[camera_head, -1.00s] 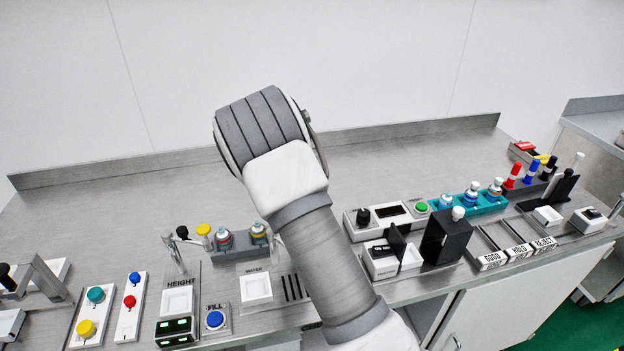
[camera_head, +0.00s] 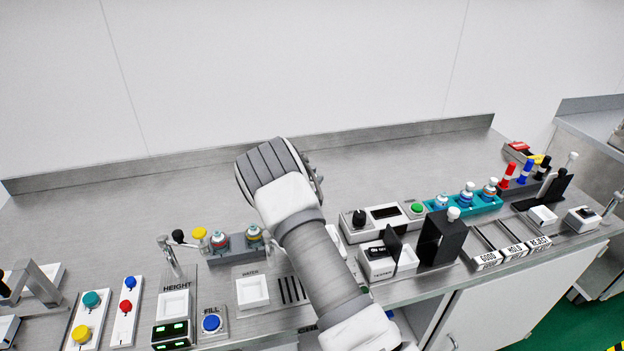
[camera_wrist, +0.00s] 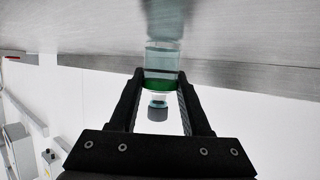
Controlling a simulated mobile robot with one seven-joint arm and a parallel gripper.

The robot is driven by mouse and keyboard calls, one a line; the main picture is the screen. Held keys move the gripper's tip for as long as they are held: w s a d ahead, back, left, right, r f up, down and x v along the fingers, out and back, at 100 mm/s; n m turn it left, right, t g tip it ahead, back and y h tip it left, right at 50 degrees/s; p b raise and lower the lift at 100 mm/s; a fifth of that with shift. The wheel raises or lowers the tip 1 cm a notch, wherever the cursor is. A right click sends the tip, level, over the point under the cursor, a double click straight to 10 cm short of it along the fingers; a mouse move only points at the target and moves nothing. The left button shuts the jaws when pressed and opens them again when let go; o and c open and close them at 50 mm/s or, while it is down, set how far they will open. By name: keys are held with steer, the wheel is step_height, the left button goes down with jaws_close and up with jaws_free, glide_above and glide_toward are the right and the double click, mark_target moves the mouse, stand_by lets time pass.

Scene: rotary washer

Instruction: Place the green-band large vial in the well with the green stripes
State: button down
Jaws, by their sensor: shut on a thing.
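The green-band large vial (camera_wrist: 160,85) is between the two black fingers of my gripper (camera_wrist: 161,77) in the wrist view. The fingers are shut on it near the green band. Its grey cap (camera_wrist: 157,111) points down in that picture, and its clear bluish glass extends upward past the fingertips. In the head view my forearm and wrist hide the gripper and vial, above the middle of the counter. I cannot make out a well with green stripes in either view.
A grey rack (camera_head: 226,258) with vials stands left of my arm, behind the white WATER tray (camera_head: 253,292). A teal rack (camera_head: 478,207) with several vials and a black stand (camera_head: 443,240) are on the right. The back of the counter (camera_head: 385,165) is clear.

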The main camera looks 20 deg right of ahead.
steer(key=shift+f, duration=0.15)
steer(key=shift+c, duration=1.8)
jaws_free()
